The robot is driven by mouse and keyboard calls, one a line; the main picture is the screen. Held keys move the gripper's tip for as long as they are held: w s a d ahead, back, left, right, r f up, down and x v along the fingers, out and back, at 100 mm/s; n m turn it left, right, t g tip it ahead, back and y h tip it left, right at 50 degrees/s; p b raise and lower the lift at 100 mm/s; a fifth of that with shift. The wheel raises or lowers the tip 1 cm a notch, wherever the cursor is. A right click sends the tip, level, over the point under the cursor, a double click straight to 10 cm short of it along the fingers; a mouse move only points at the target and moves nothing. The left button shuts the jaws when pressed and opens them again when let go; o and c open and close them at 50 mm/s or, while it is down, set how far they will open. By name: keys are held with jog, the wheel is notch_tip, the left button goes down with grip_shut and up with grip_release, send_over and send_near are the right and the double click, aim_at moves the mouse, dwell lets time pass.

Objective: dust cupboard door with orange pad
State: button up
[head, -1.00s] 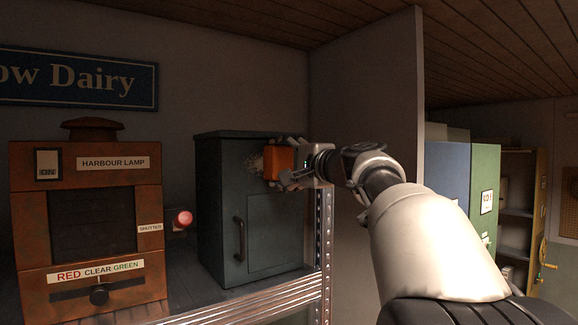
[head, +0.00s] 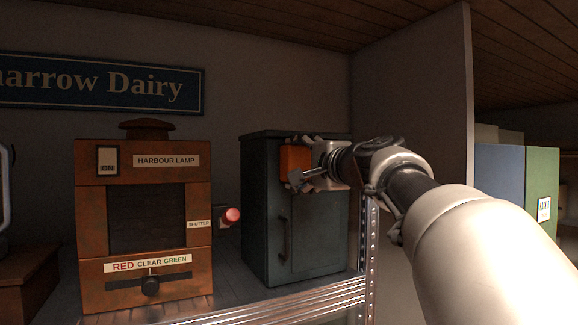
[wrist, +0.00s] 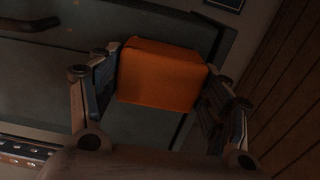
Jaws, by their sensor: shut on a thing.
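The orange pad (head: 294,160) is held between the fingers of my gripper (head: 300,165), at the upper part of the dark grey-green cupboard door (head: 318,230). The door is shut, with a dark upright handle (head: 285,240) at its left side. In the wrist view the orange pad (wrist: 160,78) sits between both fingers, with the cupboard door (wrist: 60,75) behind it. I cannot tell whether the pad touches the door. Pad and gripper hide part of the upper door. I see no clear pale dust on the visible part, but the light is dim.
The cupboard stands on a metal shelf (head: 300,292). Left of it is a brown harbour lamp (head: 145,220) with a red knob (head: 231,215) on its side. A wall partition (head: 420,110) rises behind my arm. Blue and green cabinets stand farther right.

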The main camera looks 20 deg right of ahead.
dwell(0.3)
jog(key=shift+s+b, duration=1.25)
jog(key=shift+s, duration=1.8)
jog(key=shift+d, duration=0.1)
jog(key=s+b, duration=0.1)
jog(key=s, duration=0.2)
jog(key=shift+w, duration=0.1)
jog(key=shift+w+p, duration=0.95)
jog(key=shift+w, duration=2.5)
jog(key=shift+w+p, duration=0.35)
jog(key=shift+w, duration=0.65)
